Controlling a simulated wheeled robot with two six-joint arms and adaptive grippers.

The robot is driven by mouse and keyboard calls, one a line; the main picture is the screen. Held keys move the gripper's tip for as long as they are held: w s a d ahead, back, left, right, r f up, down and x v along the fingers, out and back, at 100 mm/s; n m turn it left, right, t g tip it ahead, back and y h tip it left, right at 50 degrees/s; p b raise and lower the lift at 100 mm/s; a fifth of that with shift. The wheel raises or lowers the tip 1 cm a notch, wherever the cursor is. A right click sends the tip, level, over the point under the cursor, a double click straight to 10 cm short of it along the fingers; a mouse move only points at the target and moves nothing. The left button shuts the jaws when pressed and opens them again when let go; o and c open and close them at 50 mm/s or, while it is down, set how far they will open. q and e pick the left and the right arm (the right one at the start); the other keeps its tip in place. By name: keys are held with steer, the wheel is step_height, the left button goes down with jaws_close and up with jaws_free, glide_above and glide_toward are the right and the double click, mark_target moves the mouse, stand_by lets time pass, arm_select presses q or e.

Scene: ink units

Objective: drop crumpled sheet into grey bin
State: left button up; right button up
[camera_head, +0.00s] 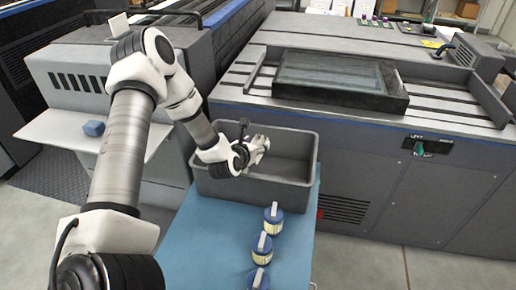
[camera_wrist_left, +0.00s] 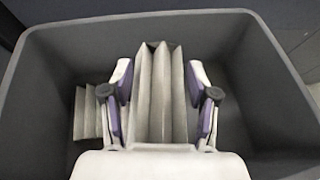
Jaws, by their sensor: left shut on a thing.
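My left gripper (camera_head: 258,148) is over the grey bin (camera_head: 262,192), inside its rim as seen from the head. In the left wrist view my left gripper (camera_wrist_left: 160,85) is shut on the pale, pleated crumpled sheet (camera_wrist_left: 163,108), which lies between its two fingers. The grey bin (camera_wrist_left: 62,55) surrounds it in that view, with its walls on both sides and at the far end. A smaller pale pleated piece (camera_wrist_left: 86,115) is in the bin to the left of the gripper. The height of the held sheet above the bin floor is hard to tell. My right gripper is out of view.
The bin stands on a blue tabletop (camera_head: 205,245). Several blue-capped canisters (camera_head: 273,218) stand in a row in front of it. A grey machine (camera_head: 390,170) with a dark framed tray (camera_head: 342,97) is on the right. A small blue block (camera_head: 94,128) sits on a white shelf at left.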

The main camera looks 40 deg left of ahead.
arm_select(q)
steer(key=o, duration=1)
steer(key=v, duration=1.2)
steer(key=shift+f, duration=0.1)
steer(key=shift+s+f, duration=0.1)
steer(key=shift+s, duration=0.05)
